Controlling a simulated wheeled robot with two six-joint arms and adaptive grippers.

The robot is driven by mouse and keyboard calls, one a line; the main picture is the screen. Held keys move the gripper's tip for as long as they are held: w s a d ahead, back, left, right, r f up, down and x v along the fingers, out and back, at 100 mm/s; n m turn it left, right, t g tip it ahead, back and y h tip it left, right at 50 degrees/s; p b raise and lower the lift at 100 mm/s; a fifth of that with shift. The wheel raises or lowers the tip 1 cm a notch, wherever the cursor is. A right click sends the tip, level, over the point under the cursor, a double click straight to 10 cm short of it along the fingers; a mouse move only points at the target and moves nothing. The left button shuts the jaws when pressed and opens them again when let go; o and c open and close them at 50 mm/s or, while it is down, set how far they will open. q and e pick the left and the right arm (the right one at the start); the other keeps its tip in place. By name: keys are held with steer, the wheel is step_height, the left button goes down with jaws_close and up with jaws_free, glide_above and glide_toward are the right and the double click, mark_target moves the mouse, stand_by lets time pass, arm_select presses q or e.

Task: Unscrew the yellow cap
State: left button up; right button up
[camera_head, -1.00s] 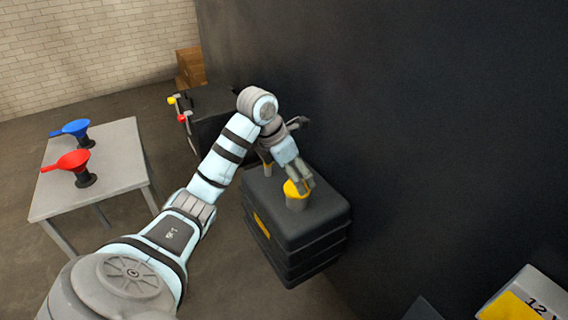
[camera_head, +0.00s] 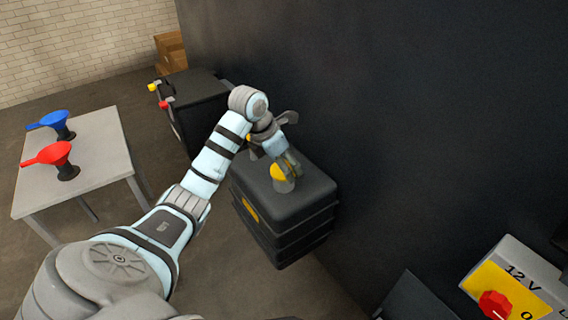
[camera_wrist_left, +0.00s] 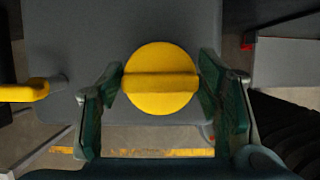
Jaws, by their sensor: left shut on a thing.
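The yellow cap (camera_head: 279,171) sits on the neck on top of the dark ribbed tank (camera_head: 300,203). In the left wrist view the cap (camera_wrist_left: 160,78) is a round yellow disc with a raised bar running left to right. My left gripper (camera_head: 289,172) is over the tank at the cap. In the left wrist view its green-padded fingers (camera_wrist_left: 161,90) stand on either side of the cap, shut on it. My right gripper is not in view.
A dark wall (camera_head: 400,120) rises right behind the tank. A 12 V switch box (camera_head: 515,285) with a red knob is at lower right.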

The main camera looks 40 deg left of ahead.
arm_select(q)
steer(key=c, duration=0.3)
steer(key=n+p, duration=0.2)
steer(key=shift+s+d+r+n+y, duration=0.1)
steer(key=shift+d+r+n+y, duration=0.05)
steer(key=shift+r+n+y, duration=0.2)
steer(key=shift+c, duration=0.2)
steer(key=shift+f+n+y+p, duration=0.1)
steer(key=shift+n+y+p, duration=0.35)
steer(key=shift+n, duration=0.3)
steer(key=shift+f+n, duration=0.15)
steer(key=shift+n, duration=0.35)
steer(key=shift+f, duration=0.1)
steer(key=o, duration=1.5)
